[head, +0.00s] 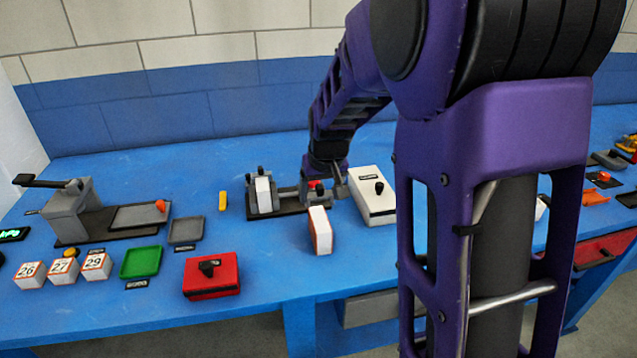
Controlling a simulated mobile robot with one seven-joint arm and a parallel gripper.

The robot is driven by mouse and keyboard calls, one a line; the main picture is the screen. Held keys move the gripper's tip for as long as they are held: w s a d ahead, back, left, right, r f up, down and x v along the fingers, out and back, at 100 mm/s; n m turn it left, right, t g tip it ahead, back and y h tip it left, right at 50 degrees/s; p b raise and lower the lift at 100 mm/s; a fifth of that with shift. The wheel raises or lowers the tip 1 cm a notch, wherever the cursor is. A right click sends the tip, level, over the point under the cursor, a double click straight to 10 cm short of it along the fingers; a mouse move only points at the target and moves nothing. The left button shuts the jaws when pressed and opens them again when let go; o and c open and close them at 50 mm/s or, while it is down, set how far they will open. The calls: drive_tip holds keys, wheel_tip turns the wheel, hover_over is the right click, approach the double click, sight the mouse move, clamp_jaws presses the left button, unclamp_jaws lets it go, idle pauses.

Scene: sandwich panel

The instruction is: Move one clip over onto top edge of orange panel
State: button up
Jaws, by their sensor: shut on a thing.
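My gripper (338,188) is low over the back middle of the table, at the right end of a grey fixture. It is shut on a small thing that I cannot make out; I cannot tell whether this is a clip. A small orange-red part (315,184) shows just left of the fingers, partly hidden by my wrist; I cannot tell if it is the orange panel. A white panel (263,191) stands upright in the left part of the grey fixture (290,196), with dark clip-like pieces around it. A white block with orange edges (320,231) stands in front.
A white box with a black knob (374,201) is close right of my gripper. A red box (211,275), green tray (141,261), grey tray (186,230), numbered cubes (63,270) and a grey press (72,212) are left. Blue table is free around the yellow piece (222,201).

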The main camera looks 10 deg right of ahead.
sight(322, 226)
drive_tip(key=shift+s+d+f, duration=0.2)
drive_tip(key=shift+s+d, duration=0.05)
drive_tip(key=shift+s, duration=0.2)
drive_tip(key=shift+f+b, duration=1.85)
drive_tip(key=shift+f, duration=0.55)
drive_tip(key=shift+f, duration=0.1)
drive_tip(key=shift+f+b, duration=0.45)
drive_tip(key=shift+f, duration=0.1)
drive_tip(key=shift+f, duration=0.15)
drive_tip(key=shift+f, duration=0.35)
drive_tip(key=shift+f, duration=0.35)
drive_tip(key=o, duration=1.3)
